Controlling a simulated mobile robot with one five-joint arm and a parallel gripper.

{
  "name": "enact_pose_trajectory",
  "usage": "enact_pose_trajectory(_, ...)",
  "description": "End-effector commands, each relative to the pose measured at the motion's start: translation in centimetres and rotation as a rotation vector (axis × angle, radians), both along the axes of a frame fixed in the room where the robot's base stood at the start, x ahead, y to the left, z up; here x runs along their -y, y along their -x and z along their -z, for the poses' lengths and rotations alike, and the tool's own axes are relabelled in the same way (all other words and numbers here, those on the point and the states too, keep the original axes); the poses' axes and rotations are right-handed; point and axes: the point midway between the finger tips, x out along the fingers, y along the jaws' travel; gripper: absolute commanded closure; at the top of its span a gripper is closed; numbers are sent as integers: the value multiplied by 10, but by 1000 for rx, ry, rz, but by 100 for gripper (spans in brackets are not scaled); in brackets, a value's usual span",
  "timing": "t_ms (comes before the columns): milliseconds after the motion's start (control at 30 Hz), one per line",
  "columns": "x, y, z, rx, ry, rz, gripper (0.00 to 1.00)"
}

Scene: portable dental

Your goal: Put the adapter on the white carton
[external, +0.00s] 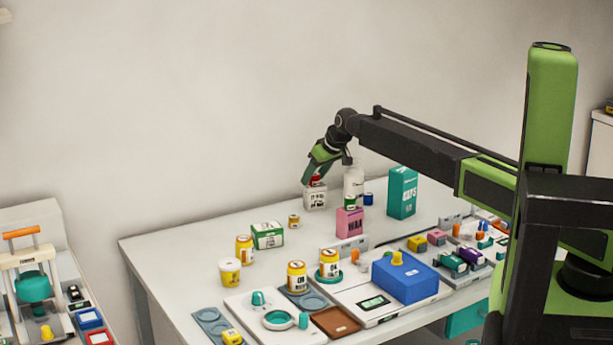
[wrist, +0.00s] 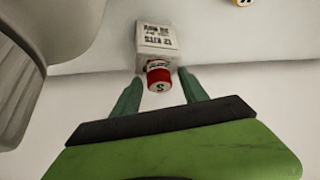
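The white carton (external: 315,198) stands at the back of the table, left of the white bottle; its printed face shows upside down in the wrist view (wrist: 157,37). A small red cylinder with a pale, marked end face, apparently the adapter (wrist: 158,76), is at the carton's top in the wrist view. In the external view the red piece (external: 316,180) shows just above the carton, partly hidden by my gripper. My gripper (wrist: 159,76) is open, with one green finger on each side of the red piece and a gap on both sides.
A white bottle (external: 354,184) stands close to the right of the carton, with a teal box (external: 402,192) and pink box (external: 349,222) near. A green-white box (external: 268,235) and small jar (external: 294,221) stand in front left. The table's back left is clear.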

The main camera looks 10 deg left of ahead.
Motion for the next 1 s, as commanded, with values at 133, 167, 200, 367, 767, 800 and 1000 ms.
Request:
enact_pose_trajectory(133, 0, 0, 0, 0, 0, 0, 49)
enact_pose_trajectory(167, 0, 0, 0, 0, 0, 0, 49)
enact_pose_trajectory(200, 0, 0, -1, 0, 0, 0, 49)
enact_pose_trajectory(367, 4, 3, -13, 0, 0, 0, 49)
enact_pose_trajectory(767, 45, 28, -91, 0, 0, 1, 49)
enact_pose_trajectory(800, 48, 30, -97, 0, 0, 1, 49)
enact_pose_trajectory(1000, 56, 34, -106, 0, 0, 1, 49)
